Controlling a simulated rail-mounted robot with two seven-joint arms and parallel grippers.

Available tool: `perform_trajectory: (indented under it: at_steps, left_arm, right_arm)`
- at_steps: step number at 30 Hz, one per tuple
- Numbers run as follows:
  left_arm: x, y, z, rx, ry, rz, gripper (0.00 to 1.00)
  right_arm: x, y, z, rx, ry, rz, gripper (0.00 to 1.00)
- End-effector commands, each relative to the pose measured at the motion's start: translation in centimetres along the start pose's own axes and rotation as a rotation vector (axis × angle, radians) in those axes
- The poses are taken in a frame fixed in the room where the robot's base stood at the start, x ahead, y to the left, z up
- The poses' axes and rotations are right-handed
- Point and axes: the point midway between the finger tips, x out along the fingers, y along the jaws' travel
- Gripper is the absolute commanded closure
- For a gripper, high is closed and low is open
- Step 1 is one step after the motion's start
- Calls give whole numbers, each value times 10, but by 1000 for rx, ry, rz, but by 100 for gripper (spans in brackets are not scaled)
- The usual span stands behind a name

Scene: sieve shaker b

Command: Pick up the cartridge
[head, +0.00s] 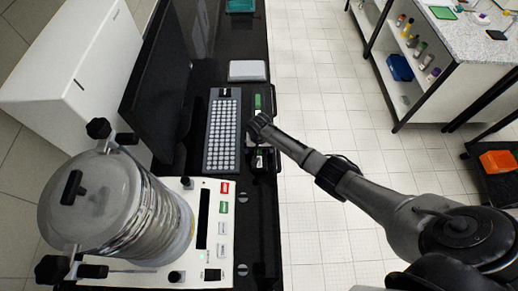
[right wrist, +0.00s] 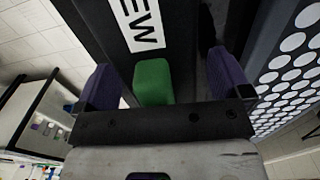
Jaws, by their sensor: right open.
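A green block (right wrist: 152,82), which looks like the cartridge, stands in a dark holder (right wrist: 185,45) with a white label reading "EW" in the right wrist view. My right gripper (right wrist: 166,86) is open, with one finger on either side of the block and gaps between. I cannot tell how deep the block sits between the fingers. In the head view my right gripper (head: 257,124) is over the dark holder strip beside the keyboard. A green piece (head: 258,101) shows just beyond it. My left gripper is not in view.
The keyboard (head: 221,131) lies close to the left of my right gripper. The sieve shaker (head: 110,205) and its white control panel (head: 215,235) stand at the front left.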

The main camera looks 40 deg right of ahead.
Motion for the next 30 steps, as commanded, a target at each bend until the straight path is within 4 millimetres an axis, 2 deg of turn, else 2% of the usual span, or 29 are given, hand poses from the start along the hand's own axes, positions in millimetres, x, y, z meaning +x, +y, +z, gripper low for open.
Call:
perform_trajectory:
  at_steps: [5, 25, 30]
  left_arm:
    - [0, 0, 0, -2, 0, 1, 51]
    - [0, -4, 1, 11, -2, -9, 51]
    - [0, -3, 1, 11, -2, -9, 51]
  right_arm:
    - [0, 0, 0, 0, 0, 0, 6]
    - [-1, 0, 0, 0, 0, 1, 70]
    - [-2, 0, -1, 0, 1, 0, 72]
